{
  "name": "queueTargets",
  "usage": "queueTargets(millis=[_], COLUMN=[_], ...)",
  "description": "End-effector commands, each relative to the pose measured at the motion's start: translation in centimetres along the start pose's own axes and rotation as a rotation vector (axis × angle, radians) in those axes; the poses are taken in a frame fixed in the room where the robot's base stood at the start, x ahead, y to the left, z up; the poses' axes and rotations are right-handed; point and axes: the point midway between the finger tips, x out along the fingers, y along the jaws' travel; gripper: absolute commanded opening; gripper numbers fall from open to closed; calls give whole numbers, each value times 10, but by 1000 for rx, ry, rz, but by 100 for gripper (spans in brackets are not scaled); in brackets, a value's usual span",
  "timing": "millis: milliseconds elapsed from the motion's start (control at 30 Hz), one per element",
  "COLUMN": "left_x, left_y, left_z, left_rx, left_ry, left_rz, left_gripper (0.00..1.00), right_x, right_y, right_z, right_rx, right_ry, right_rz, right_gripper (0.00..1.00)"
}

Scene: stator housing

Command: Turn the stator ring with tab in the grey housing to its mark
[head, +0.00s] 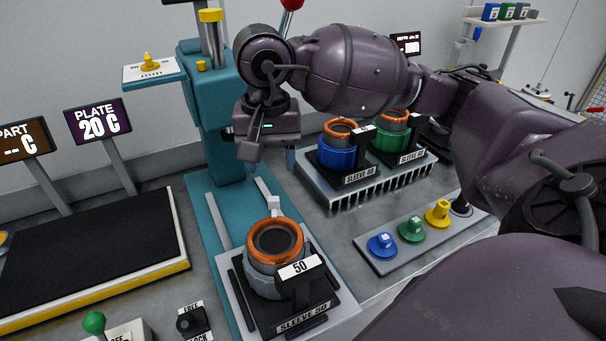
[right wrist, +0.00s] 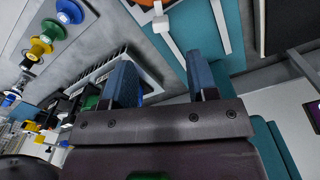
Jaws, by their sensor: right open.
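The grey housing (head: 262,282) stands in a black holder labelled SLEEVE 50, with a "50" plate in front of it. The copper-orange stator ring (head: 292,232) sits in its top. A small pale block (head: 274,203) shows at the ring's far edge; I cannot tell whether it is the tab or the mark. My right gripper (head: 268,158) is open and empty, above and behind the housing, apart from it. In the right wrist view its two blue fingers (right wrist: 162,78) are spread, and part of the orange ring (right wrist: 143,12) shows at the top edge. My left gripper is out of view.
The teal press column (head: 215,120) stands behind. Blue (head: 337,158) and green (head: 391,137) housings stand on a rack to the right. A tray (head: 380,262) with blue, green and yellow knobs lies in front of it. A black hot plate (head: 90,250) is at left.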

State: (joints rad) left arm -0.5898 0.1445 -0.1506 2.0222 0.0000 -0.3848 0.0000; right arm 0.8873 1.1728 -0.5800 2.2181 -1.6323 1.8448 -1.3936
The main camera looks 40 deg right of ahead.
Motion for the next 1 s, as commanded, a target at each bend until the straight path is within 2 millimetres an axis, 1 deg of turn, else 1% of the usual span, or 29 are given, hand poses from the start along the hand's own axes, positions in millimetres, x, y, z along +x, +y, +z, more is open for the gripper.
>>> queueTargets(millis=[33, 300, 700, 1000], left_x=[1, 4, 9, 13], left_y=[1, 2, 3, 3], left_z=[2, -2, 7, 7], left_rx=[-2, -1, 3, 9], left_ry=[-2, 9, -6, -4], left_rz=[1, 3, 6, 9], left_gripper=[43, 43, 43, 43], right_x=[6, 24, 49, 68], right_y=[0, 0, 0, 0], right_z=[0, 0, 0, 1], right_rx=[0, 0, 0, 0], right_ry=[-3, -4, -5, -5], right_rz=[1, 2, 0, 1], right_gripper=[53, 53, 53, 53])
